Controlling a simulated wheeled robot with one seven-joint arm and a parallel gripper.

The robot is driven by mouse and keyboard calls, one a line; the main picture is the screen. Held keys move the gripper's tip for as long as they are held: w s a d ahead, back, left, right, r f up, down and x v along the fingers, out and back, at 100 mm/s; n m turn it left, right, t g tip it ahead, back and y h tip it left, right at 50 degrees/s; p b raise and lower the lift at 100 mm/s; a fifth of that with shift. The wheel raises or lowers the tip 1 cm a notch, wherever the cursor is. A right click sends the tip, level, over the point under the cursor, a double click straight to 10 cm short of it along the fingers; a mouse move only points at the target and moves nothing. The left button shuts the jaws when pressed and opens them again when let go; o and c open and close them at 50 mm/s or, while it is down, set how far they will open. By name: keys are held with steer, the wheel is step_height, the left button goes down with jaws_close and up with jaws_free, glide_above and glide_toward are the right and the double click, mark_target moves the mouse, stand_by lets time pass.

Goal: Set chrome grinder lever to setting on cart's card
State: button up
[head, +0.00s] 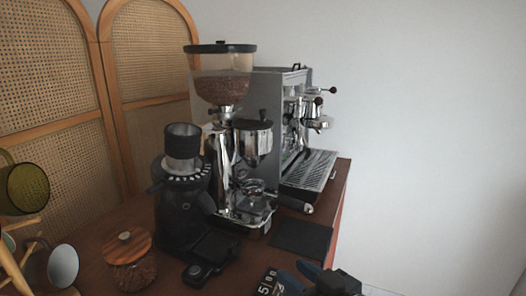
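The chrome grinder (222,165) stands upright on the wooden cart top, with a clear hopper (222,88) of coffee beans on it. A small dark knob or lever end (212,111) seems to show at the collar under the hopper; its setting is too small to read. A small black piece with white characters (268,284), perhaps "5" and "00", is cut by the bottom edge; I cannot tell if it is the card. What seems to be my gripper (318,280), dark blue and black, shows partly at the bottom, well below and right of the grinder. Its fingertips are not clear.
A black grinder (182,205) stands in front and left of the chrome one. An espresso machine (262,135) is behind. A wooden-lidded jar (130,262) and a cup rack (35,262) are at left. A dark mat (302,238) lies bare at the cart's right.

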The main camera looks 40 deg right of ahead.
steer(key=w+d+r+t, duration=0.1)
steer(key=w+d+r, duration=0.6)
steer(key=w+r, duration=0.3)
steer(key=n+t+y, duration=0.2)
glide_toward(263, 110)
steer(key=w, duration=0.5)
steer(key=w+p, duration=0.1)
steer(key=w, duration=0.2)
steer(key=w+p, duration=0.1)
steer(key=w, duration=0.1)
steer(key=shift+w+d+r, duration=0.15)
steer(key=shift+w+d, duration=0.1)
steer(key=shift+d, duration=0.1)
steer(key=shift+c, duration=0.3)
jaws_close()
